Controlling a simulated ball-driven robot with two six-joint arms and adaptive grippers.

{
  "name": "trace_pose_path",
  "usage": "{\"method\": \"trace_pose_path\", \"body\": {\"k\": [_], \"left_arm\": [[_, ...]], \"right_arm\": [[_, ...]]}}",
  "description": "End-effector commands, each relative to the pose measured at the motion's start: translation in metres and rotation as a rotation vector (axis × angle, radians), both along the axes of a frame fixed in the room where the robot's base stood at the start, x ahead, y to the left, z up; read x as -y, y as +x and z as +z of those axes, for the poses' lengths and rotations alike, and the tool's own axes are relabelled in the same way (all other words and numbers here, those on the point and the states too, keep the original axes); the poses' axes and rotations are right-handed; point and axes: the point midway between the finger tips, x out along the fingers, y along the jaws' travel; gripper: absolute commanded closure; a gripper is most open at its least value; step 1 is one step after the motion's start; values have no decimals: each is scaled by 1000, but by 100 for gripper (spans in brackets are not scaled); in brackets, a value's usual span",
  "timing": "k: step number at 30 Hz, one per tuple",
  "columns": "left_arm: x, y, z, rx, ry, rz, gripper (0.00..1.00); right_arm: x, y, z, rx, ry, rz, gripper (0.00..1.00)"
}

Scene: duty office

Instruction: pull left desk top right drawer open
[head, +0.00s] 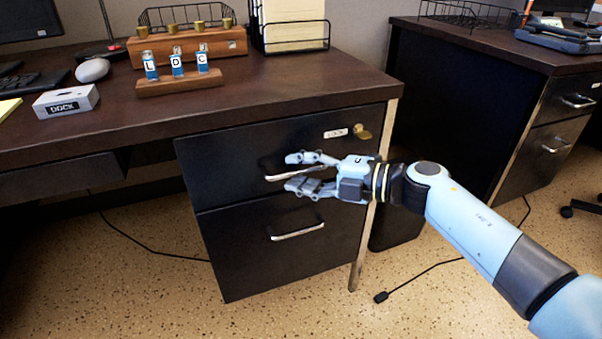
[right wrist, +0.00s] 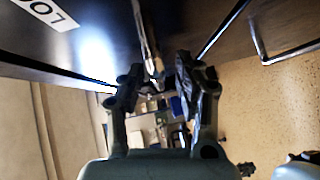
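The left desk's top right drawer (head: 225,165) is a black front under the dark wood desk top. It looks shut, about flush with the drawer below. Its silver bar handle (head: 276,177) is partly hidden by my right gripper (head: 289,172). That gripper comes in from the right, with its two fingers apart, one above and one below the handle. In the right wrist view, the handle (right wrist: 148,45) runs between the spread fingertips (right wrist: 158,78). I cannot tell whether either finger touches it. My left gripper is not in view.
A brass key or lock piece (head: 362,133) sits at the drawer's upper right by a white label (head: 336,133). The lower drawer (head: 290,260) has its own handle (head: 298,232). A second desk (head: 480,90) stands to the right. The floor in front is mostly clear, with a cable.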

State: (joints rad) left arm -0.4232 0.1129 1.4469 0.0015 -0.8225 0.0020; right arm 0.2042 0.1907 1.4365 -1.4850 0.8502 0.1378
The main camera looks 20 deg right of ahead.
Motion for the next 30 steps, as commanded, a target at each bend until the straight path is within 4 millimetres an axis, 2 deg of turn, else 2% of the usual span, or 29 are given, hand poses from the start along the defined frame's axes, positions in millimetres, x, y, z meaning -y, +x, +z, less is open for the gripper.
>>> {"method": "trace_pose_path", "body": {"k": [6, 14, 30], "left_arm": [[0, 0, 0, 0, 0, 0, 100], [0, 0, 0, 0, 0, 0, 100], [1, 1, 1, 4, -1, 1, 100]], "right_arm": [[0, 0, 0, 0, 0, 0, 67], [0, 0, 0, 0, 0, 0, 99], [0, -1, 2, 1, 2, 0, 100]]}}
